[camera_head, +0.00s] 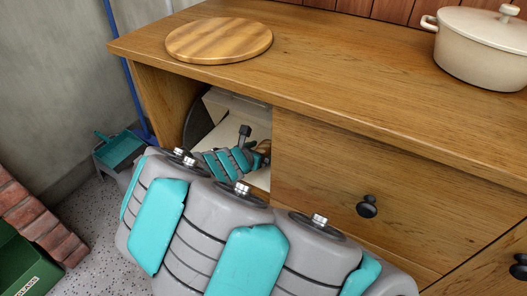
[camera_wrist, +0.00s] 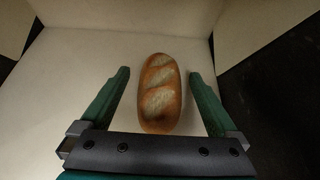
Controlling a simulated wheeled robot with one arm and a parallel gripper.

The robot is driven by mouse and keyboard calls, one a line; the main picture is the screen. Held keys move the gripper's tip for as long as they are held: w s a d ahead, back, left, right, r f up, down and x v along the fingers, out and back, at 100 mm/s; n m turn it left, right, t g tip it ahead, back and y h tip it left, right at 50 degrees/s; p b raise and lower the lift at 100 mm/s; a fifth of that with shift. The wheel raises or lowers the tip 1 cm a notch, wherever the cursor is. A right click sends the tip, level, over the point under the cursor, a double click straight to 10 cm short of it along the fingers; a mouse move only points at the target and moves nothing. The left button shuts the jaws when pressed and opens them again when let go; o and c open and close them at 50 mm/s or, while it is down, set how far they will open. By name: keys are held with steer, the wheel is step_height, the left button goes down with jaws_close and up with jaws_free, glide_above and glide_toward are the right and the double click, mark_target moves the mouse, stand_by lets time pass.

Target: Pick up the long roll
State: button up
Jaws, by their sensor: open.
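The long roll (camera_wrist: 160,95) is a golden-brown loaf with pale slashes on its crust. In the wrist view it lies lengthwise on a pale floor, between the two green fingers of my gripper (camera_wrist: 159,74). The fingers are open, with a gap visible on each side of the roll. In the head view my gripper (camera_head: 254,154) is inside the open compartment (camera_head: 225,105) of the wooden cabinet.
The cabinet top (camera_head: 330,75) overhangs the compartment and bears a round wooden board (camera_head: 220,40) and a cream pot (camera_head: 482,50). A closed drawer (camera_head: 390,185) is at the right.

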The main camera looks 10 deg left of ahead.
steer(key=c, duration=1.4)
steer(key=shift+r, duration=0.1)
